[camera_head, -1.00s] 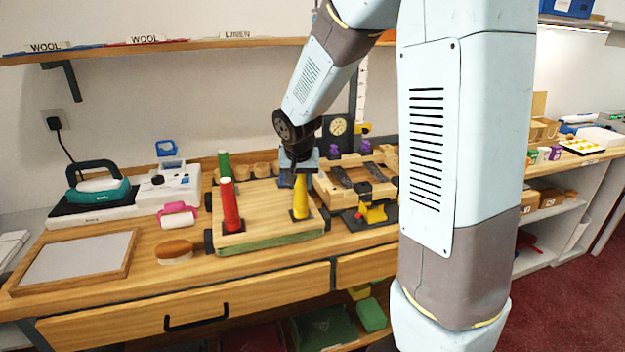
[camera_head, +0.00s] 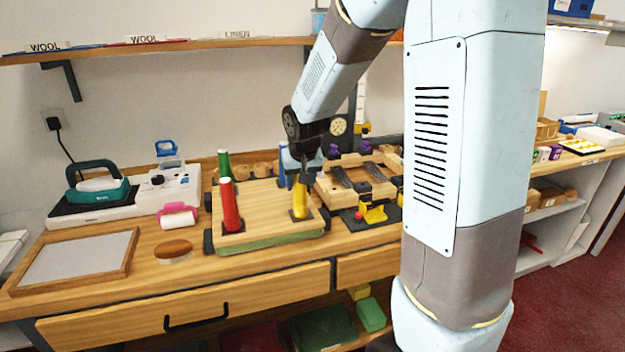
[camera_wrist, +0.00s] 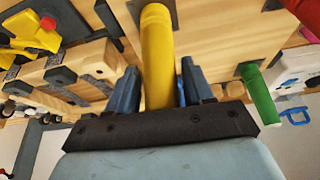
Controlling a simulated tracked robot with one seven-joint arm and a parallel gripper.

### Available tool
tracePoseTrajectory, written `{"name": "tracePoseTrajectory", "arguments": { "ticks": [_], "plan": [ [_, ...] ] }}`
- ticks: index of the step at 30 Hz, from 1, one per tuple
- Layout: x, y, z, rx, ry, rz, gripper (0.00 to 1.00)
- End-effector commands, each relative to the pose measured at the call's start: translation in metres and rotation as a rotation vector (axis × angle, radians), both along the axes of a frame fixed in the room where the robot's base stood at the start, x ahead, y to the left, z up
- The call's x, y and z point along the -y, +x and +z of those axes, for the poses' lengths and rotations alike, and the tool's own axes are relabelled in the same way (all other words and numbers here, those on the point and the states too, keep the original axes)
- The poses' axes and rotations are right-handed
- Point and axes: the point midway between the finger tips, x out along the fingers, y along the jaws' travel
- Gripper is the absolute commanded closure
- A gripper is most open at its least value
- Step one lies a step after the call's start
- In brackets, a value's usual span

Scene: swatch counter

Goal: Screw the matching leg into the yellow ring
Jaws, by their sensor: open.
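The yellow leg (camera_head: 300,202) stands upright on a dark square plate at the front right corner of the wooden board (camera_head: 262,222). A separate yellow ring cannot be made out at its foot. My gripper (camera_head: 302,178) is over the leg's upper end, pointing down. In the wrist view the yellow leg (camera_wrist: 158,65) lies between the two blue fingers, which are open with a gap beside it. A red leg (camera_head: 230,206) stands at the board's front left and a green leg (camera_head: 224,165) behind it. A blue leg (camera_head: 283,179) is partly hidden behind my gripper.
A wooden frame (camera_head: 352,195) with clamps and a yellow tool (camera_head: 373,213) stand close right of the board. Left are a pink roller (camera_head: 178,216), a brush (camera_head: 173,250), a framed panel (camera_head: 75,262) and an iron (camera_head: 97,187). A shelf runs above.

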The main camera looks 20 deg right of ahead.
Motion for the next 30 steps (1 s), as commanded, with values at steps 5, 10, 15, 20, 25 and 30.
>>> {"name": "tracePoseTrajectory", "arguments": {
  "ticks": [5, 10, 15, 20, 25, 30],
  "plan": [
    [0.0009, 0.0001, 0.0001, 0.0, 0.001, 0.083, 0.49],
    [0.0011, 0.0002, 0.0, 0.0, 0.001, 0.166, 0.49],
    [0.0009, 0.0004, 0.0001, 0.001, 0.002, 0.252, 0.49],
    [0.001, 0.0005, 0.0, 0.0, 0.002, 0.337, 0.49],
    [0.0013, 0.0007, 0.0, 0.0, 0.002, 0.436, 0.49],
    [0.0015, 0.001, 0.0002, 0.0, 0.002, 0.545, 0.49]
  ]
}}
